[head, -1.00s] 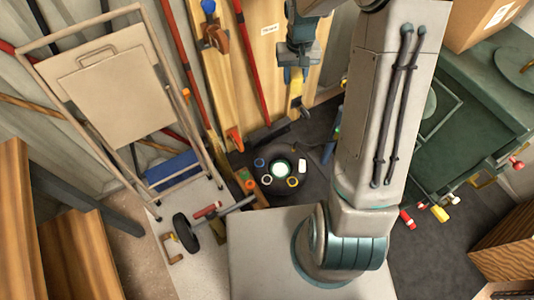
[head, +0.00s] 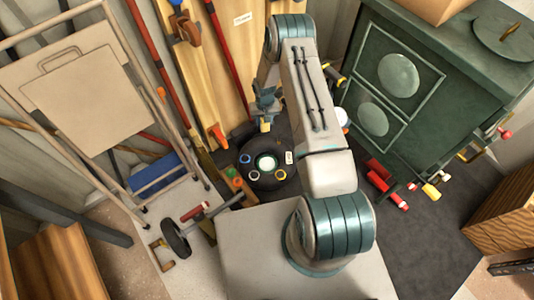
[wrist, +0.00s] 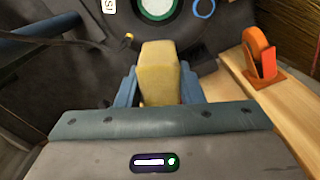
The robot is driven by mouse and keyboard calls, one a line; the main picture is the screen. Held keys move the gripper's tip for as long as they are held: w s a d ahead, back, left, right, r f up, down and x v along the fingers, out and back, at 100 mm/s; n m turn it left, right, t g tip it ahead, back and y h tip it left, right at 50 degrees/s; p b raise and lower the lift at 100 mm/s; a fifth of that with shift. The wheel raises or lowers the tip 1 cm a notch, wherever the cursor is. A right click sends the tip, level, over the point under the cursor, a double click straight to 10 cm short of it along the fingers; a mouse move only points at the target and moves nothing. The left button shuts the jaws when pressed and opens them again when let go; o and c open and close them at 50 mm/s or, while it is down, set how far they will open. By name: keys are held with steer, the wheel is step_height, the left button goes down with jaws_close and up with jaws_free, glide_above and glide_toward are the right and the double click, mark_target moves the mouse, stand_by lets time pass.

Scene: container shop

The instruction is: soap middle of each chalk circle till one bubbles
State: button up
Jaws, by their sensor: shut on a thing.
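My gripper (head: 264,112) is shut on a yellow sponge-like block (wrist: 158,72), which also shows in the head view (head: 265,127). The block is just behind a dark round tyre-like thing (head: 262,184) on the floor and looks apart from it. Coloured rings mark the dark thing: a blue ring (head: 245,158), a white ring (head: 252,174) and a yellow ring (head: 280,174). A pale disc (head: 266,163) fills its middle. The wrist view shows the blue ring (wrist: 204,8) at the top edge, partly cut off. I see no bubbles.
An orange clamp (wrist: 262,57) sits on a wooden board (wrist: 285,95) to the right in the wrist view. A green cabinet (head: 440,90) stands at right, with red cylinders (head: 378,176) before it.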

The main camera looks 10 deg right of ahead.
steer(key=shift+s+a+f+b, duration=0.1)
steer(key=shift+s+f+b, duration=0.8)
steer(key=shift+f, duration=3.05)
steer(key=shift+s+d+f+b, duration=0.1)
steer(key=shift+s+f+b, duration=0.8)
steer(key=shift+f, duration=3)
steer(key=shift+s+a+f+b, duration=0.1)
steer(key=shift+s+f+b, duration=0.8)
steer(key=shift+f, duration=3.05)
steer(key=shift+s+f+b, duration=0.1)
steer(key=shift+f+b, duration=0.45)
steer(key=shift+b, duration=0.15)
steer(key=shift+r, duration=0.1)
step_height(320, 180, up, 7)
steer(key=p, duration=0.4)
